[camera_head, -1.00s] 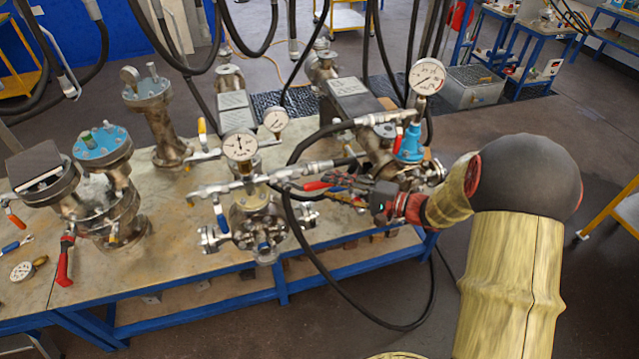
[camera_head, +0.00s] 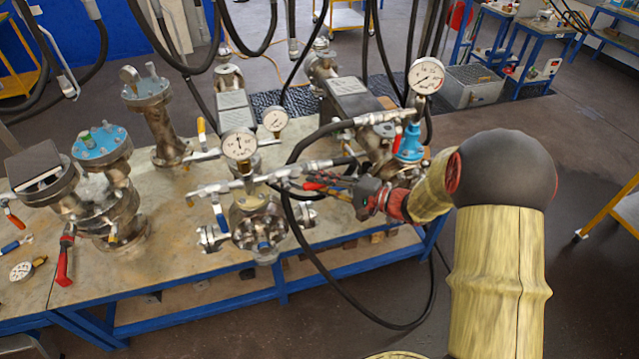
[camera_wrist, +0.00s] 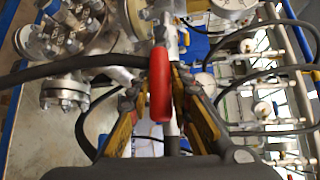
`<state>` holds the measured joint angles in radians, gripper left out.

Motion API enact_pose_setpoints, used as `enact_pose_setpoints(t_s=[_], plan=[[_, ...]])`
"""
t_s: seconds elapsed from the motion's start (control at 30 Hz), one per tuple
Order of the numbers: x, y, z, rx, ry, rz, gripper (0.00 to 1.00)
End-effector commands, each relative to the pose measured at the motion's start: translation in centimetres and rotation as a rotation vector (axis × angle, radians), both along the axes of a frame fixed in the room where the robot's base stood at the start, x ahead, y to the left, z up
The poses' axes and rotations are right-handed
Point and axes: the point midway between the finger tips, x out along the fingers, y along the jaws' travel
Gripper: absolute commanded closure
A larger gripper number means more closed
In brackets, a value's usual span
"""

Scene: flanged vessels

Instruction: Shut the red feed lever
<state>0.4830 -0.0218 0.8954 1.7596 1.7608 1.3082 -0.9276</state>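The red feed lever (camera_wrist: 160,88) shows close up in the wrist view, pointing toward the camera from a metal pipe fitting. In the head view it is a small red handle (camera_head: 314,186) at the right end of the middle vessel's pipe, partly mixed with my fingers. My gripper (camera_wrist: 160,82) has one finger on each side of the lever, with its tips beside it. The fingers stand apart and whether they touch the lever is hard to tell. In the head view my gripper (camera_head: 322,183) reaches in from the right.
The middle flanged vessel (camera_head: 262,225) carries a pressure gauge (camera_head: 239,144) and a blue-handled lever (camera_head: 220,217). A black hose (camera_wrist: 75,66) crosses beside the gripper. Another vessel with a blue part (camera_head: 409,143) stands behind my wrist. Another red lever (camera_head: 63,262) is at far left.

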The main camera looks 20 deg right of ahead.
Motion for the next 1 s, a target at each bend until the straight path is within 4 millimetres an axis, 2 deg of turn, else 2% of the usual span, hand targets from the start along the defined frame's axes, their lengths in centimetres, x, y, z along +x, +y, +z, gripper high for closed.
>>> enact_pose_setpoints(t_s=[0.33, 1.0], plan=[[-0.02, 0.00, -0.02, 0.000, 0.000, 0.000, 1.00], [0.43, -0.01, -0.35, 0.012, 0.001, 0.001, 1.00]])
